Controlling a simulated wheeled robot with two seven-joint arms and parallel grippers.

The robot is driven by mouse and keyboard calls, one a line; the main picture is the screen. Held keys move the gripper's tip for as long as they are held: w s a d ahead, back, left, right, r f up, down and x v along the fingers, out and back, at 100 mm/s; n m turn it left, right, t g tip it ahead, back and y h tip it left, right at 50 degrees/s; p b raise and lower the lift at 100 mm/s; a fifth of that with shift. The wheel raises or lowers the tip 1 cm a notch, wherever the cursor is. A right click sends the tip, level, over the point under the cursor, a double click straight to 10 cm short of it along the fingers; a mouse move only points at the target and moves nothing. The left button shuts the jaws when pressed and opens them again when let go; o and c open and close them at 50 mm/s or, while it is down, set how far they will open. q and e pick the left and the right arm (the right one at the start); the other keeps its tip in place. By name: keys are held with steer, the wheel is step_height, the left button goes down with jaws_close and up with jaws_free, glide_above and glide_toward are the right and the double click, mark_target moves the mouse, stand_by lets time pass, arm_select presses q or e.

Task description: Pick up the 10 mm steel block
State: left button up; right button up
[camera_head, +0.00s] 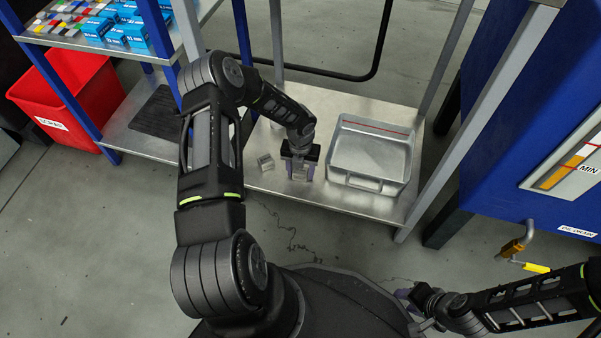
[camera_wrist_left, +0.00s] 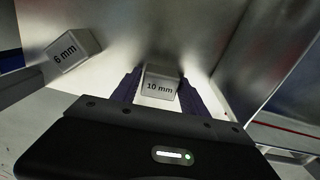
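The 10 mm steel block (camera_wrist_left: 160,88) is a small grey block with a black "10 mm" label, and it sits between the two fingers of my left gripper (camera_wrist_left: 161,92) in the left wrist view. The fingers flank it closely on both sides; I cannot tell whether they touch it. In the head view my left gripper (camera_head: 301,171) points down at the metal shelf, left of the tray, and largely hides the block. My right gripper (camera_head: 413,300) is at the lower right, away from the shelf, partly seen; its opening is unclear.
A block labelled "6 mm" (camera_head: 265,162) stands just left of the left gripper. A grey metal tray (camera_head: 367,184) with a red line inside stands close to its right. Shelf posts (camera_head: 440,150) rise around. A red bin (camera_head: 75,95) is far left, a blue machine (camera_head: 530,110) right.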

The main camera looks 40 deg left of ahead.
arm_select(q)
jaws_close()
stand_by(0.3)
stand_by(0.3)
